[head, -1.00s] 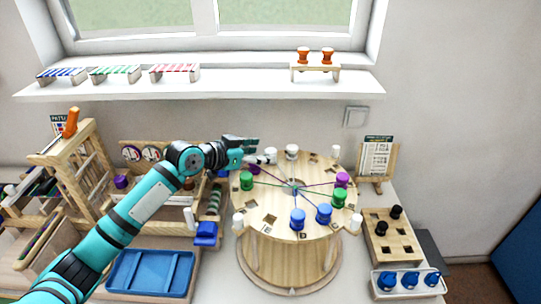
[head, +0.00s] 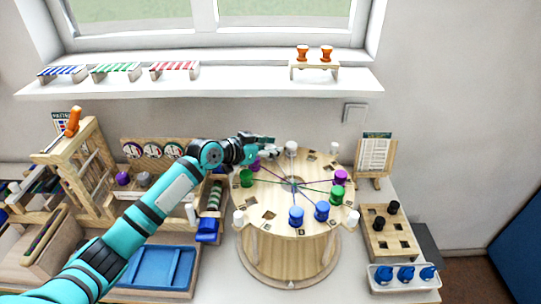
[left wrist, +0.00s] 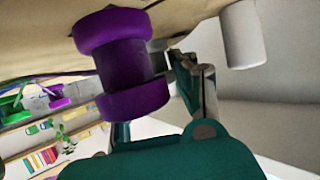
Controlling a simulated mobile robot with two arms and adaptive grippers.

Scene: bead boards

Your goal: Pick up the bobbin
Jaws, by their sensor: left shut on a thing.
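A purple bobbin (head: 255,163) is at the far left of the round wooden board (head: 272,205); my gripper partly covers it in the head view. In the left wrist view a purple bobbin (left wrist: 127,62) fills the middle, its far end close against the board's pale wood. My left gripper (head: 268,150) reaches over the board's back left edge. Its fingers show behind the bobbin, shut on it. Whether the bobbin is clear of the board I cannot tell. Another purple bobbin (head: 340,177) stands at the board's right. My right gripper is not in view.
Green (head: 246,178) and blue bobbins (head: 296,215) stand on the board with threads to its centre. White pegs (head: 291,148) stand around its rim. A blue tray (head: 155,268) lies at the left, a holed wooden block (head: 390,243) at the right.

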